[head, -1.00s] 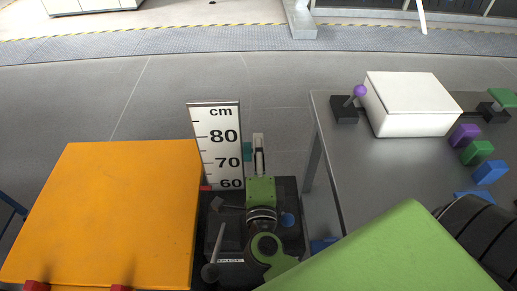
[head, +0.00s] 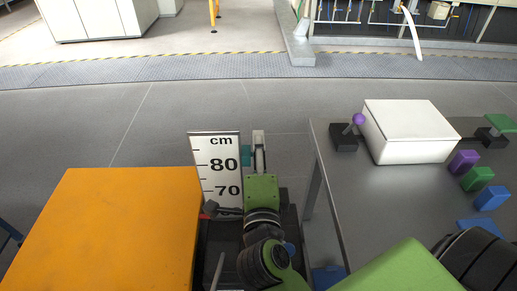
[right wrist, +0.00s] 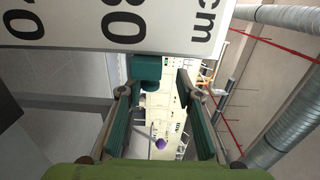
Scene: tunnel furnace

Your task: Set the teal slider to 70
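The teal slider (head: 246,155) is at the right edge of the white cm scale (head: 209,182), a little above the 80 mark. In the right wrist view the slider (right wrist: 146,70) shows just ahead of the fingertips, beside the 80. My right gripper (head: 259,152) is right beside the slider in the head view. Its fingers (right wrist: 158,88) are apart in the right wrist view. The left-hand finger there, on the lower-number side, appears close against the slider; contact is unclear. A gap shows on the other side. The lower scale is hidden. My left gripper is out of view.
An orange box top (head: 125,225) stands left of the scale. A grey table (head: 390,200) at the right carries a white box (head: 410,130), a purple-knobbed lever (head: 358,119) and coloured blocks (head: 463,162). Open floor lies behind the scale.

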